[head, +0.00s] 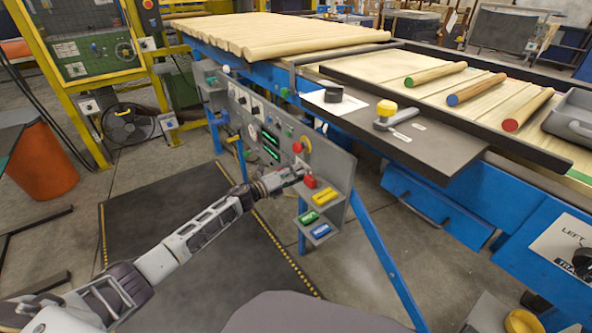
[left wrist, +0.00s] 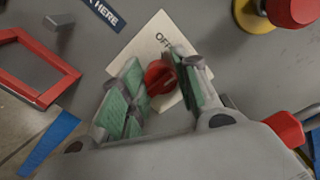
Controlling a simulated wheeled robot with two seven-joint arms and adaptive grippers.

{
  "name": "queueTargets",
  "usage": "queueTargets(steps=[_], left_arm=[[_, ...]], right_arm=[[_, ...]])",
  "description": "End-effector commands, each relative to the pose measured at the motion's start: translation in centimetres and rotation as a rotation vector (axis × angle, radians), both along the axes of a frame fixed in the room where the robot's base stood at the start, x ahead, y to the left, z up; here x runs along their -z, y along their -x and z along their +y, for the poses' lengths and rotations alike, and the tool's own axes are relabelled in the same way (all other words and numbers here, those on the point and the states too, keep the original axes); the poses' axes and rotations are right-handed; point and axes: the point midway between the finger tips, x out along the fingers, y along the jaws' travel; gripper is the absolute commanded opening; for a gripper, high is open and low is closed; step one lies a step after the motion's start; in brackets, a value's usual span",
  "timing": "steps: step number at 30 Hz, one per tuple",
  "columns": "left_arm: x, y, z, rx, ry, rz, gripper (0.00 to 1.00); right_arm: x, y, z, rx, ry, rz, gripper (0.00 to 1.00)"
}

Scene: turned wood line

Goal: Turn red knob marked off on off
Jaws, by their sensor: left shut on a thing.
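The red knob (left wrist: 158,78) sits on a pale square plate (left wrist: 150,36) lettered "OF…", the rest of the word being covered. In the left wrist view the green-padded fingers of my left gripper (left wrist: 158,92) stand on both sides of the knob and are shut on it. In the head view my left gripper (head: 298,174) reaches the right end of the grey control panel (head: 337,165), and the knob is hidden there by the gripper. My right gripper is not in view.
A red mushroom button (left wrist: 292,10) on a yellow base is close by at upper right in the wrist view. A red frame (left wrist: 14,75) is at left. Yellow (head: 325,197), green (head: 308,217) and blue (head: 321,230) blocks sit below the gripper. A dark mat (head: 165,225) covers the floor.

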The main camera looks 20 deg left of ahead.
Motion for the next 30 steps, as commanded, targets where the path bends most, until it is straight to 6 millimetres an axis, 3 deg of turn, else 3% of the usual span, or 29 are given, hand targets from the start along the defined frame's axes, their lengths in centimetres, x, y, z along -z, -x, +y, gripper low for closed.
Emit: queueTargets(steps=[3,13,30], left_arm=[[-0.1,-0.1,0.1,-0.002,0.05,0.041,0.07],[0.0,-0.1,0.1,-0.003,0.162,0.127,0.07],[0.0,-0.1,0.1,-0.003,0.424,0.332,0.07]], right_arm=[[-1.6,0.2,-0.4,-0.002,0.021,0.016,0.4],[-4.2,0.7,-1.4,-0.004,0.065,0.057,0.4],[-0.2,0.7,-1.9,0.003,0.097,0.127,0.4]])
